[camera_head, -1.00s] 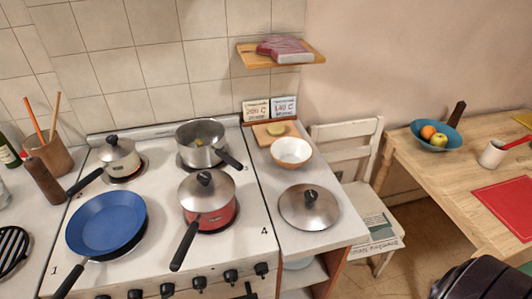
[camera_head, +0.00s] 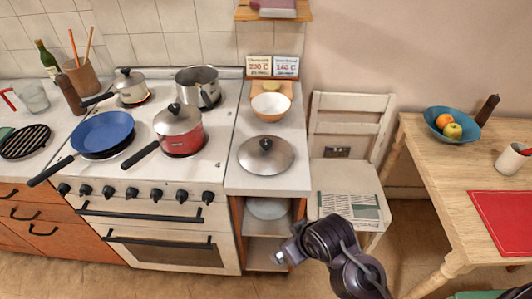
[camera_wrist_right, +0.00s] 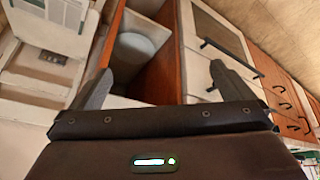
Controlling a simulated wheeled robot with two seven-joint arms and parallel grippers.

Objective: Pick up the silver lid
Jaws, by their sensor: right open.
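A silver lid (camera_head: 266,157) with a dark knob lies flat on the white counter (camera_head: 290,183), right of the stove. Other lids sit on the red pot (camera_head: 180,138) and on the small saucepan (camera_head: 131,92). My right gripper (camera_head: 284,252) is low in front of the counter unit, below the lid and apart from it. In the right wrist view its two fingers (camera_wrist_right: 160,72) are spread with nothing between them, facing the open shelves. The lid does not show in that view. My left gripper is not in view.
A white bowl (camera_head: 271,106) stands behind the lid. A blue pan (camera_head: 102,133) and a steel pot (camera_head: 197,88) are on the stove. A white chair (camera_head: 345,175) holding a newspaper (camera_head: 349,206) stands right of the counter. A wooden table (camera_head: 425,165) is further right.

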